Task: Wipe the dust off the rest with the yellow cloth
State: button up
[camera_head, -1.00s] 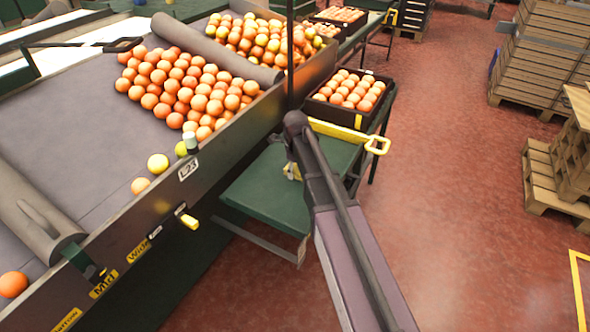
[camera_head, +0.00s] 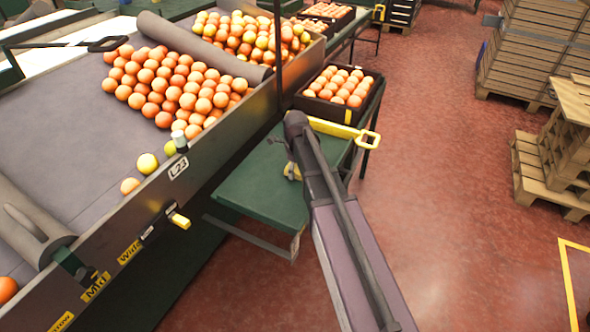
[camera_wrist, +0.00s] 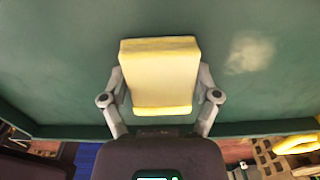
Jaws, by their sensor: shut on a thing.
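The rest is a green flat-topped stand (camera_head: 250,192) beside the sorting table; its green surface also fills most of the wrist view (camera_wrist: 60,75). A pale dusty patch (camera_wrist: 250,54) lies on it, right of my gripper in the wrist view. My gripper (camera_wrist: 160,85) is shut on the yellow cloth (camera_wrist: 158,78), a thick folded pad between the two fingers. The cloth is apart from the patch in the picture. I cannot tell whether it touches the surface. In the head view my arm mostly hides the gripper, and a bit of cloth (camera_head: 291,172) shows.
A yellow bar with a looped handle (camera_head: 345,132) lies by the rest's far edge. A dark crate of oranges (camera_head: 325,108) stands behind it. The sorting table's side wall (camera_head: 215,150) borders the rest on the left. Wooden pallets (camera_head: 545,180) stand on the right; the red floor between is clear.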

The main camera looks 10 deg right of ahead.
jog(key=shift+s+d, duration=0.15)
jog(key=shift+s+d, duration=0.5)
jog(key=shift+d, duration=0.15)
jog(key=shift+s+d, duration=0.45)
jog(key=shift+d, duration=0.2)
jog(key=shift+r+p, duration=3.05)
jog(key=shift+p, duration=0.1)
jog(key=shift+r+p, duration=1.5)
jog(key=shift+s, duration=0.15)
